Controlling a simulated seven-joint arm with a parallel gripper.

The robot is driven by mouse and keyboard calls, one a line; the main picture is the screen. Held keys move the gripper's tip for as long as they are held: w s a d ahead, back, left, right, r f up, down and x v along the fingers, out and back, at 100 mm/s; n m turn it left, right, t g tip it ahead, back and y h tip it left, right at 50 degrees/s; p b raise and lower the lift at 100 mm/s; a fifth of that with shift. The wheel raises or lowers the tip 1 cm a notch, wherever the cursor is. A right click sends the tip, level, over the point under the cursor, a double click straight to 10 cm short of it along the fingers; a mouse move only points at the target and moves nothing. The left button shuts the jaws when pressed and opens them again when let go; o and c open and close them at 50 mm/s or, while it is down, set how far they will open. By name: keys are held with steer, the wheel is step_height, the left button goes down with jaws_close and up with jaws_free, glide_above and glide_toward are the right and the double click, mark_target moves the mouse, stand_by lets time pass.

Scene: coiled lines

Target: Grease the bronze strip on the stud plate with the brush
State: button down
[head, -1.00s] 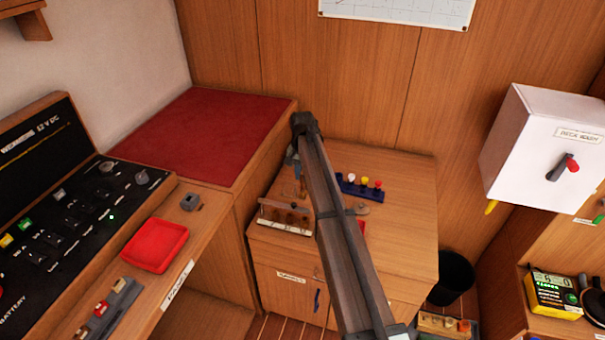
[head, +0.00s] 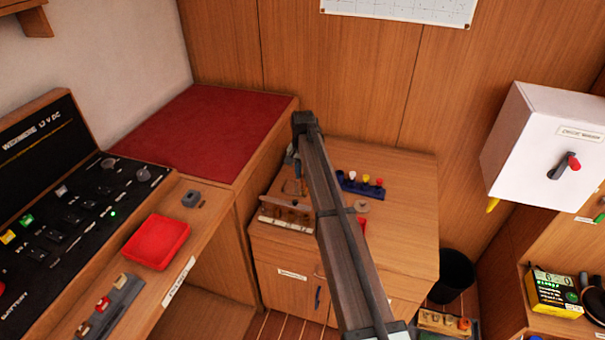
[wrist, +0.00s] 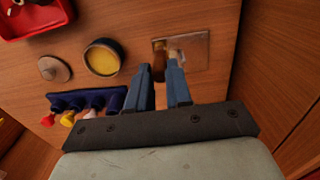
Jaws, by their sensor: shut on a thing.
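My gripper (wrist: 164,82) points down at the stud plate (wrist: 197,50) in the wrist view, its two blue-grey fingers close together. It is shut on the brush (wrist: 158,62), whose brown part shows between the fingertips at the plate's left edge. A pale bit shows beside it over the plate; I cannot tell whether it is bristle or strip. Contact with the plate and any grease on the bronze strip cannot be made out. In the head view my gripper (head: 291,157) is mostly hidden behind my arm, above the cabinet top's left side.
A round pot of yellow grease (wrist: 102,58) stands left of the plate, with a loose lid (wrist: 55,68) beside it. A blue rack with coloured knobs (head: 360,184) and a labelled wooden rack (head: 287,214) stand on the cabinet top (head: 405,220). Its right side is clear.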

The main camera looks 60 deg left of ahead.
steer(key=shift+w+a, duration=0.35)
steer(key=shift+a, duration=0.1)
steer(key=shift+w+a, duration=0.4)
steer(key=shift+w, duration=0.1)
steer(key=shift+w+a, duration=0.1)
steer(key=shift+a, duration=0.05)
stand_by(0.4)
steer(key=shift+w+a, duration=0.3)
steer(key=shift+w, duration=0.05)
steer(key=shift+s+d, duration=0.15)
steer(key=shift+s+d, duration=0.4)
steer(key=shift+s+d+f, duration=0.1)
stand_by(0.5)
steer(key=shift+s+d, duration=0.45)
